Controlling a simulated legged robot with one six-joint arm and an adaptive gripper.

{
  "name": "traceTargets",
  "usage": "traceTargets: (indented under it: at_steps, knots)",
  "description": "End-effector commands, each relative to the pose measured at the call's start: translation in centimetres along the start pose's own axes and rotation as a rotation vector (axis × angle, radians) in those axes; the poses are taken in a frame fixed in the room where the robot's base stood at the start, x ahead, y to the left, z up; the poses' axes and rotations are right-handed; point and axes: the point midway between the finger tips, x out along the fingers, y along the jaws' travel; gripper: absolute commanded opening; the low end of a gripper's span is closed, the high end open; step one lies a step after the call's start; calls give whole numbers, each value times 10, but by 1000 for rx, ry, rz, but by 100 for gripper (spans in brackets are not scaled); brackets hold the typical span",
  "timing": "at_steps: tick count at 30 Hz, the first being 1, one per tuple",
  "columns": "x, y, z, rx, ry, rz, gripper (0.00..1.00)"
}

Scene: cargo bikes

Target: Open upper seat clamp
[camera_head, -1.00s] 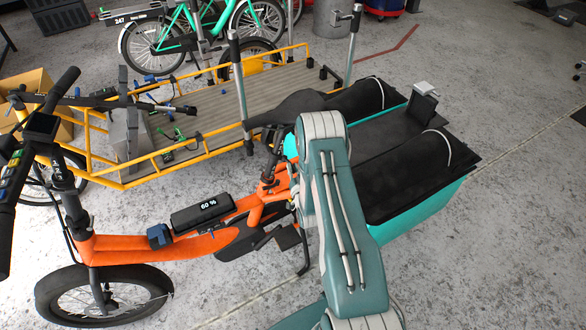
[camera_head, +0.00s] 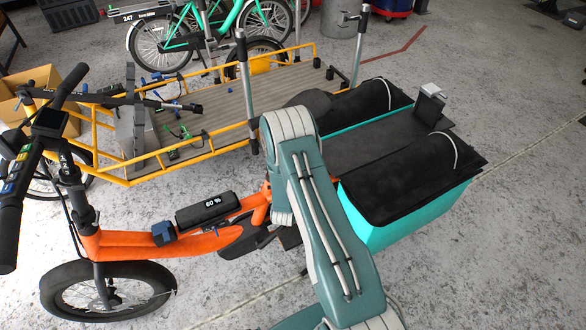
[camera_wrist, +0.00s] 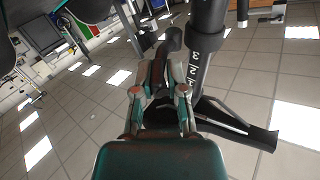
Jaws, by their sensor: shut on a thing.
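In the wrist view my gripper (camera_wrist: 159,78) is shut on a dark lever with a rounded end (camera_wrist: 174,39), which looks like the lever of the upper seat clamp. The lever sticks out beyond my fingers, beside a black seat post (camera_wrist: 207,45) with white number marks. A dark collar (camera_wrist: 199,28) sits around the post. In the head view the orange cargo bike (camera_head: 130,244) stands in front of me with its black saddle (camera_head: 311,101) at the middle. My arm hides the seat post and clamp there, and my gripper is out of sight behind it.
A turquoise cargo box (camera_head: 405,215) with black covers is at the rear of the orange bike. A yellow-framed cargo bike (camera_head: 215,108) stands close behind it. A green bike (camera_head: 200,40) is farther back. The floor at the right is clear.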

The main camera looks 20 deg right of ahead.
Motion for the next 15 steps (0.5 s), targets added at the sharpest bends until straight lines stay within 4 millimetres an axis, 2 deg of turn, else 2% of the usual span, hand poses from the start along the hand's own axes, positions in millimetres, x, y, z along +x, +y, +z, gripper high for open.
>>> traceTargets:
  at_steps: [4,5,6,7,15]
  knots:
    - [2,-3,-1,2,3,-7,0]
    - [2,-3,-1,2,4,-7,30]
    - [1,-3,-1,2,4,-7,48]
    - [1,-2,-1,2,3,-7,52]
    - [0,-1,-1,1,2,-4,52]
